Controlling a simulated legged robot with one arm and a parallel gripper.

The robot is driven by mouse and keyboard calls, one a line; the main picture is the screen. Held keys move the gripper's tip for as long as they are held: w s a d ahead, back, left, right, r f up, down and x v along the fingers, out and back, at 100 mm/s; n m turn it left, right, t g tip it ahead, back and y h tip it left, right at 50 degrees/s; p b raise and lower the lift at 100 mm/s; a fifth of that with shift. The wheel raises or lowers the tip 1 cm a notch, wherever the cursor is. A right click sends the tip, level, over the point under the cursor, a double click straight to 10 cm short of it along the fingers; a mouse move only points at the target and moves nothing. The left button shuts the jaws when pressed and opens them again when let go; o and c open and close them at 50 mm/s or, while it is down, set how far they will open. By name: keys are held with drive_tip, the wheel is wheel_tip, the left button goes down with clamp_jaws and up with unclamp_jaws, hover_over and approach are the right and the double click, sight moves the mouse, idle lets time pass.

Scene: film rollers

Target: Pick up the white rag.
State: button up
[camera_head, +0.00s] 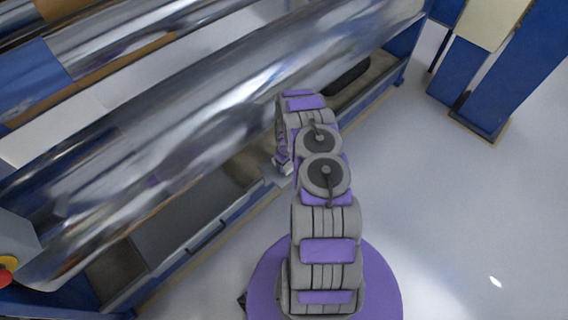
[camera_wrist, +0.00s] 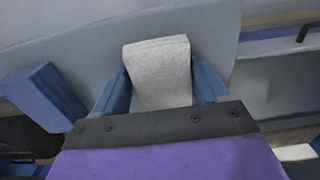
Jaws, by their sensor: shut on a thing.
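The white rag (camera_wrist: 160,72) is a pale, light-grey folded cloth in the middle of the wrist view. It stands up between the two blue fingers of my gripper (camera_wrist: 162,92), which is shut on it. Its lower end is hidden behind the dark gripper plate. In the head view my gripper (camera_head: 281,168) is at the left side of my grey and purple arm, close to the front of the roller machine. A small pale patch shows there, too small to tell as the rag.
A large shiny metal roller (camera_head: 200,130) crosses the left of the head view above a blue machine frame (camera_head: 215,232) with grey trays. A red button (camera_head: 8,275) is at the lower left. Blue posts (camera_head: 490,85) stand at the upper right. The pale floor (camera_head: 450,210) on the right is clear.

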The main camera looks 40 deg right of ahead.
drive_tip(key=shift+d, duration=0.1)
drive_tip(key=shift+c, duration=0.6)
drive_tip(key=shift+r, duration=0.5)
wheel_tip(320, 180, up, 3)
drive_tip(key=shift+f+p, duration=0.15)
drive_tip(key=shift+p, duration=0.75)
drive_tip(key=s+a+r+p, duration=0.1)
drive_tip(key=s+a+p, duration=0.2)
drive_tip(key=s+a, duration=0.7)
drive_tip(key=shift+s+a+r+p, duration=0.15)
drive_tip(key=shift+s+a+p, duration=0.2)
drive_tip(key=shift+s, duration=0.75)
